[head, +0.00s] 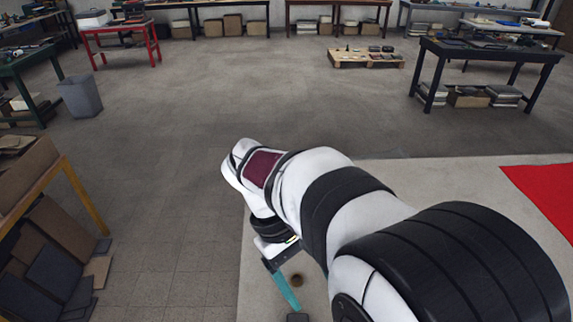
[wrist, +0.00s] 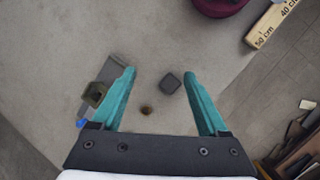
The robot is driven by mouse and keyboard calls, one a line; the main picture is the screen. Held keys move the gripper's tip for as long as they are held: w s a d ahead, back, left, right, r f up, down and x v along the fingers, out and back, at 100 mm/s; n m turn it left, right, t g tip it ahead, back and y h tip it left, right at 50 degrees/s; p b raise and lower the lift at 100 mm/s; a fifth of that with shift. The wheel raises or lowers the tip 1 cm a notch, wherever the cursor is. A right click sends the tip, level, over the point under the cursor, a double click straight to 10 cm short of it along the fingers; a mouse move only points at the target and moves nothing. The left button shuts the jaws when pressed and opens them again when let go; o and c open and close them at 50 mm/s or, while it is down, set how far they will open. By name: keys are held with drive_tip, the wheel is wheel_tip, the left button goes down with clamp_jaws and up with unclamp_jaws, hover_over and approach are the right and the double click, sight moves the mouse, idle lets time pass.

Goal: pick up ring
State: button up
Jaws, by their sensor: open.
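A small brown round piece with a dark centre, which looks like the ring (head: 297,281), lies on the pale surface beside my teal finger in the head view. In the wrist view the ring (wrist: 147,110) lies between my two fingers, nearer the left one, apart from both in the picture. My gripper (wrist: 160,73) is open with nothing between its fingers held. In the head view one teal finger shows; the other is hidden. How high my fingers are above the surface I cannot tell.
A dark grey block (wrist: 170,83) lies close to the ring. An olive hollow piece (wrist: 95,94) is beside my left finger. A red cloth (head: 545,195) is at the right.

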drive_tip(key=w+a+f+n+t+h, duration=0.2)
drive_tip(key=w+a+f+n+h, duration=0.3)
drive_tip(key=w+a+f+n, duration=0.3)
drive_tip(key=n+t+h, duration=0.3)
drive_tip(key=n, duration=0.3)
approach(295, 279)
drive_tip(key=x, duration=0.8)
drive_tip(key=shift+d, duration=0.1)
clamp_jaws()
